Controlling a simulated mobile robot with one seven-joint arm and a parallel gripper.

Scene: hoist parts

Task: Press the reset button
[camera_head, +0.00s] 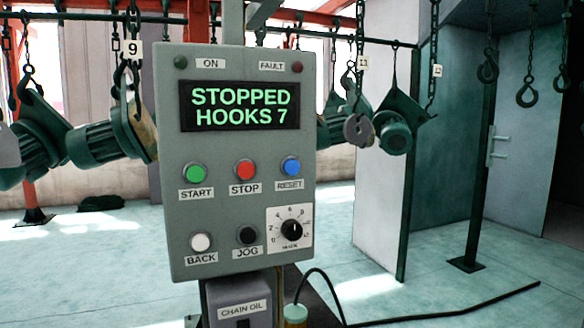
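The reset button (291,167) is a round blue button in a silver ring on the right of the grey control panel (222,231). A label, which appears to read RESET, sits just below it. The red STOP button (244,169) and the green START button (195,173) stand in the same row to its left. The display (240,106) above reads "STOPPED HOOKS 7" in green letters. Nothing covers the panel front. My gripper is not in view.
Below the row are a white BACK button (201,242), a black JOG button (246,235) and a dial (292,229). A chain oil box (239,310) and a black cable (440,314) are underneath. Hoist parts hang behind on both sides. The floor right of the panel looks mostly clear.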

